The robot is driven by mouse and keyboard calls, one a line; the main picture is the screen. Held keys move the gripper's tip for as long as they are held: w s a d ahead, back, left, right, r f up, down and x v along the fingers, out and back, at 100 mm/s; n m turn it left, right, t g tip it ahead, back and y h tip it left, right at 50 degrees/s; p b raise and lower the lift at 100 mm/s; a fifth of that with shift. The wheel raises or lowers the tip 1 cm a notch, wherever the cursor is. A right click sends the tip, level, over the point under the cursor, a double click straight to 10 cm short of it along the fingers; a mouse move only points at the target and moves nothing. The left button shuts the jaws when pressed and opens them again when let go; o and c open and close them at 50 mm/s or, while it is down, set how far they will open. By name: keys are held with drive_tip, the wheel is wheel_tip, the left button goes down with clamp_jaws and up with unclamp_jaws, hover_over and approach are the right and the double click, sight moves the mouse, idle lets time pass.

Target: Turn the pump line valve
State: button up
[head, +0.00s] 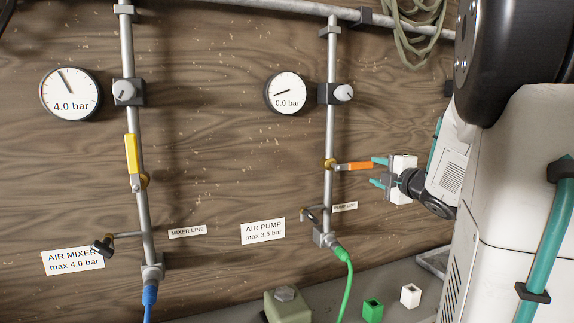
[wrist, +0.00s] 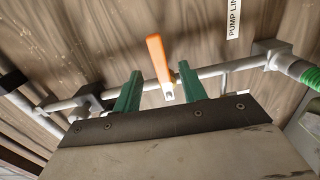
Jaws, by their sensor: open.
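The pump line valve (head: 329,164) sits on the right vertical pipe, above the small PUMP LINE label (head: 345,207). Its orange handle (head: 360,166) points right, across the pipe. My gripper (head: 376,172) is open at the handle's right end, with one teal finger above the other. In the wrist view, the orange handle (wrist: 156,60) shows between the two spread fingers of my gripper (wrist: 160,82), with gaps on both sides. I cannot tell how deep the handle reaches between the fingers. The round pump line gauge (head: 287,93) reads 0.0 bar.
The mixer line on the left has a yellow valve handle (head: 131,154) lying along its pipe and a gauge (head: 70,93) at 4.0 bar. A grey regulator knob (head: 343,93) is above the pump valve. A green hose (head: 348,280) hangs below. The wall left of the pump pipe is mostly clear.

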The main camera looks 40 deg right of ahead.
sight(364, 166)
drive_tip(key=shift+n+y, duration=0.3)
drive_tip(key=shift+n, duration=0.1)
drive_tip(key=x, duration=0.7)
drive_tip(key=shift+w+d+r, duration=0.15)
drive_tip(key=shift+w+d, duration=0.05)
drive_tip(key=shift+w, duration=0.05)
clamp_jaws()
